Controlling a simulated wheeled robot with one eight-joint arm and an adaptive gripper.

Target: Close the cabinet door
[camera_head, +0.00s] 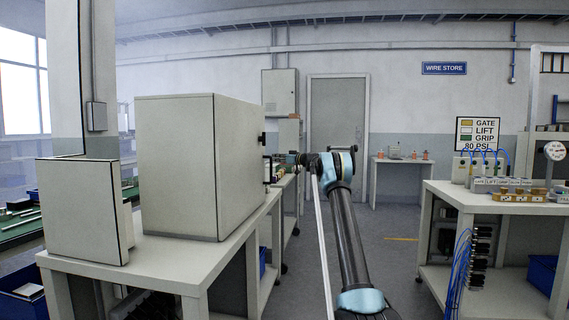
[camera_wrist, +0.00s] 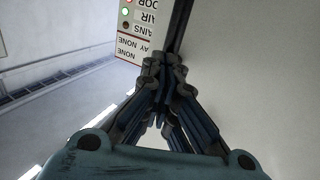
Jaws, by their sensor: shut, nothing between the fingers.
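The cabinet (camera_head: 175,165) is a pale grey-beige box on a white bench left of centre in the head view. A dark line runs down its near right edge, and dark fittings show on the far right edge. How far its door stands open is unclear. My gripper (camera_wrist: 164,65) is shut and empty in the wrist view. Its fingertips are close to a dark vertical strip beside a broad pale panel (camera_wrist: 260,75); contact cannot be told. In the head view my arm reaches forward, and the gripper is small and partly hidden beside the cabinet's far right edge.
A smaller pale box (camera_head: 80,210) stands on the bench (camera_head: 165,262) at the left. A workbench (camera_head: 450,195) with valves and blue tubes stands at the right. Open floor lies between the benches. A label panel with a green light (camera_wrist: 130,32) shows in the wrist view.

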